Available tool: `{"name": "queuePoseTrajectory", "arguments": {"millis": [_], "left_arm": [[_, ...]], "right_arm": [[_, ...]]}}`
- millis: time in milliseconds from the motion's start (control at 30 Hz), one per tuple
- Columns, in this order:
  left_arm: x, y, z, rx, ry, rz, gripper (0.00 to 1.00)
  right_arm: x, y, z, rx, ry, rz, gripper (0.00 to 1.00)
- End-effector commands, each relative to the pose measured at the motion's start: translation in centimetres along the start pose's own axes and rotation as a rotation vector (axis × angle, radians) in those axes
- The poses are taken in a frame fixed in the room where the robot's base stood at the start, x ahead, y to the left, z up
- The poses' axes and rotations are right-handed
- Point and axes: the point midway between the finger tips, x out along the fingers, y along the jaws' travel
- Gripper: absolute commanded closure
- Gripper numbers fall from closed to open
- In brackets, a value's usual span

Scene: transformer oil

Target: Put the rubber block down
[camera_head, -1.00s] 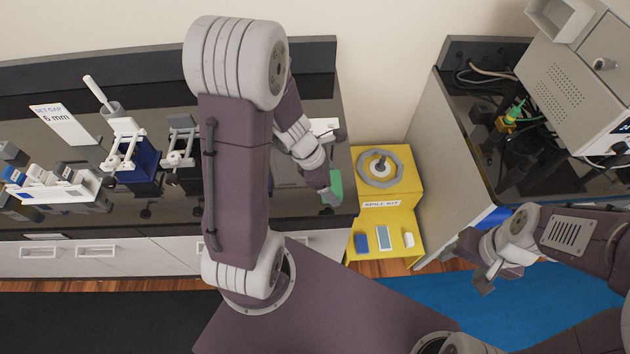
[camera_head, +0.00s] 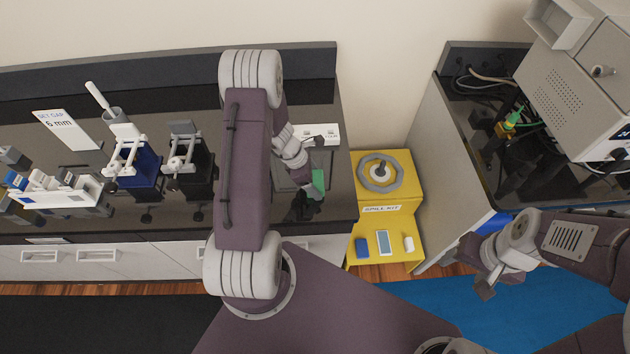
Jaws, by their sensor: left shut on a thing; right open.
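The rubber block appears to be the green piece (camera_head: 318,184) at my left gripper (camera_head: 308,197), over the right end of the dark counter (camera_head: 345,190). My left gripper is shut on it; the jaws are small and dark here, so the exact grip is hard to see. I cannot tell whether the block touches the counter. My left arm hides part of the counter. My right gripper (camera_head: 482,280) is open and empty, above the blue floor mat (camera_head: 400,300) at the right.
A white piece (camera_head: 318,133) lies on the counter behind the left gripper. Blue and black fixtures (camera_head: 140,165) stand left of my arm, near a "SET GAP 6 mm" sign (camera_head: 65,130). A yellow spill-kit stand (camera_head: 375,209) is just right of the counter, then a bench with a grey instrument (camera_head: 560,90).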

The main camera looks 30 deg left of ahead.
Motion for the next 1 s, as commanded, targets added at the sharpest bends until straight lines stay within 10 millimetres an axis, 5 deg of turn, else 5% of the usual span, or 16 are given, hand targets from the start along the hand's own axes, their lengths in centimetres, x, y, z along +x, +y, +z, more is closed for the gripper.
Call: {"name": "queuePoseTrajectory", "arguments": {"millis": [200, 233, 300, 767, 1000], "left_arm": [[0.5, 0.0, -0.2, 0.000, 0.000, 0.000, 0.74], [0.4, 0.0, -0.1, 0.000, 0.000, 0.000, 0.20], [0.3, 0.0, -0.1, 0.000, 0.000, -0.001, 0.01], [-0.6, 0.0, 0.1, 0.001, 0.000, 0.001, 0.01], [-6.6, 0.1, 0.1, 0.002, -0.001, 0.006, 0.01]], "right_arm": [[0.5, 0.0, 0.1, 0.000, 0.000, 0.000, 0.36], [0.5, 0.0, 0.1, 0.000, 0.000, 0.000, 0.36], [0.4, 0.0, 0.0, 0.000, 0.000, 0.000, 0.36], [-0.3, 0.0, 0.0, 0.000, 0.000, 0.000, 0.36], [-1.0, 0.0, -0.1, 0.000, 0.000, 0.000, 0.36]]}}
